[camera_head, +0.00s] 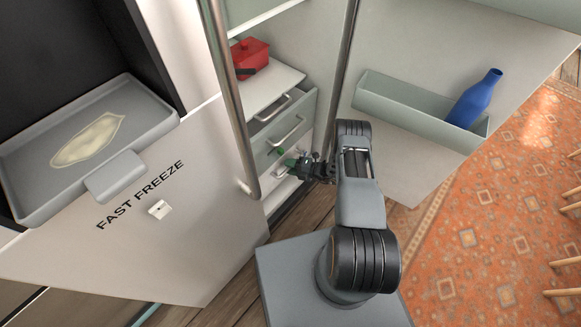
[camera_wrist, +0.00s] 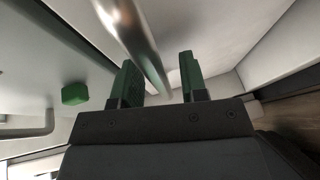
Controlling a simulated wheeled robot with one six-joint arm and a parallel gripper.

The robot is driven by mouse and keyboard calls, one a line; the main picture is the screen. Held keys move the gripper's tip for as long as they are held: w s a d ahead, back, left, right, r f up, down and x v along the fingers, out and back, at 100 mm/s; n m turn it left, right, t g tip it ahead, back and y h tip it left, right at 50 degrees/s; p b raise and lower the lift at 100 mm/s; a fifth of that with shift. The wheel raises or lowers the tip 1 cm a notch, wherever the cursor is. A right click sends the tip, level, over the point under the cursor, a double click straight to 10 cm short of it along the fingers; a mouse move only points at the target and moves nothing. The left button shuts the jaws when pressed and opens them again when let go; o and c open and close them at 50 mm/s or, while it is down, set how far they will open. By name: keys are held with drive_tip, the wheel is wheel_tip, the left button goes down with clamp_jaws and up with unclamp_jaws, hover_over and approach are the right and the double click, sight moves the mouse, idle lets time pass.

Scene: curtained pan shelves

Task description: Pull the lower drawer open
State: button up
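The fridge's drawers are stacked below the white shelf. The lower drawer (camera_head: 282,190) has a pale front and sits beneath a grey-green drawer (camera_head: 294,122). My gripper (camera_head: 291,163) is in front of the lower drawer, at its handle, which it partly hides. In the wrist view my gripper (camera_wrist: 162,78) is open, with its two green fingers apart. A shiny metal handle bar (camera_wrist: 143,45) passes between the fingers, nearer the left one. I cannot tell whether it touches. The lower drawer looks closed.
A red pot (camera_head: 250,58) stands on the shelf above. A small green block (camera_wrist: 75,93) shows left of the fingers. The open fridge door carries a bin (camera_head: 405,108) with a blue bottle (camera_head: 474,98). The open freezer flap (camera_head: 170,235) is at left; a patterned rug (camera_head: 500,200) at right.

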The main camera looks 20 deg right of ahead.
clamp_jaws()
idle(0.3)
idle(0.3)
